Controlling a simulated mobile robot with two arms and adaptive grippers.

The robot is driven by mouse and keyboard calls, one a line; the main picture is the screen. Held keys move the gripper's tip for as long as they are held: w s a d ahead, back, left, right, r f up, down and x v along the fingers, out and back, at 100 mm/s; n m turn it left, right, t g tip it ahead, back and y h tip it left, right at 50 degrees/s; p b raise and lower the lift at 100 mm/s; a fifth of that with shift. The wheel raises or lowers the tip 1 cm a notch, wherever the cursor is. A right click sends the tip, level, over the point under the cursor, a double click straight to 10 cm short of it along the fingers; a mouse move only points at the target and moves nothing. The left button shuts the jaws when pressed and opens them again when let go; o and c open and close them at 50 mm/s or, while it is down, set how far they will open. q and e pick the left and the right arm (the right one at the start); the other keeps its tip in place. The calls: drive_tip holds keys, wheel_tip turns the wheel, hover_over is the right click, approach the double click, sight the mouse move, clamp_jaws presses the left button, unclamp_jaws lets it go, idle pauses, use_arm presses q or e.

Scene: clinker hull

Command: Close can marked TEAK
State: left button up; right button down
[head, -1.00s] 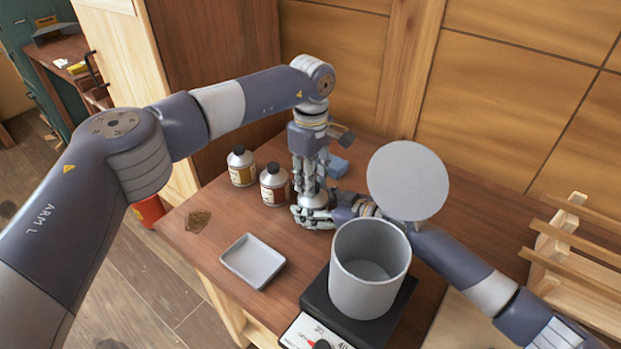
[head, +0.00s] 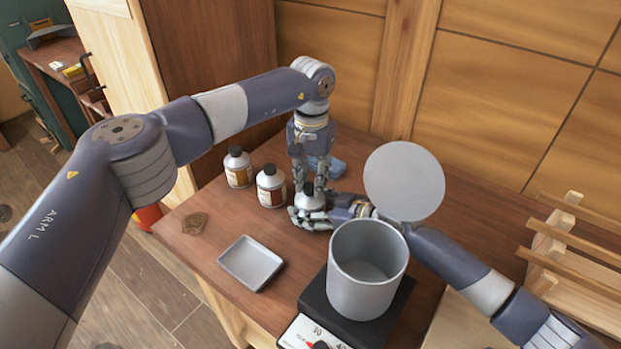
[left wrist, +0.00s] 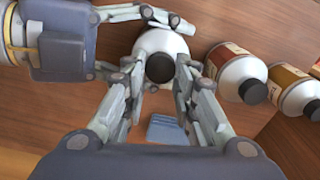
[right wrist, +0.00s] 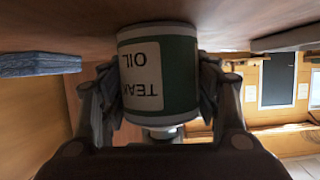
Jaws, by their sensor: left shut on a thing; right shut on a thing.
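The can marked TEAK (right wrist: 160,75) shows its green and white TEAK OIL label in the right wrist view, which is upside down. It stands upright at the table's middle in the head view (head: 310,200). My right gripper (head: 318,215) is shut around its body from the right. A black cap (left wrist: 160,68) sits on the can's top in the left wrist view. My left gripper (head: 309,186) points down from above with its fingers around the cap. Whether the cap is fully seated cannot be told.
Two similar bottles (head: 238,168) (head: 271,187) stand left of the can. A blue cloth or sponge (head: 330,166) lies behind. A shallow grey tray (head: 250,263), a scale (head: 340,325) bearing a grey pot (head: 366,285), and a wooden rack (head: 565,250) are nearer or right.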

use_arm(q)
drive_tip(key=shift+r, duration=0.1)
drive_tip(key=o, duration=0.7)
drive_tip(key=shift+c, duration=0.2)
drive_tip(key=shift+r, duration=2.2)
drive_tip(key=shift+c, duration=0.2)
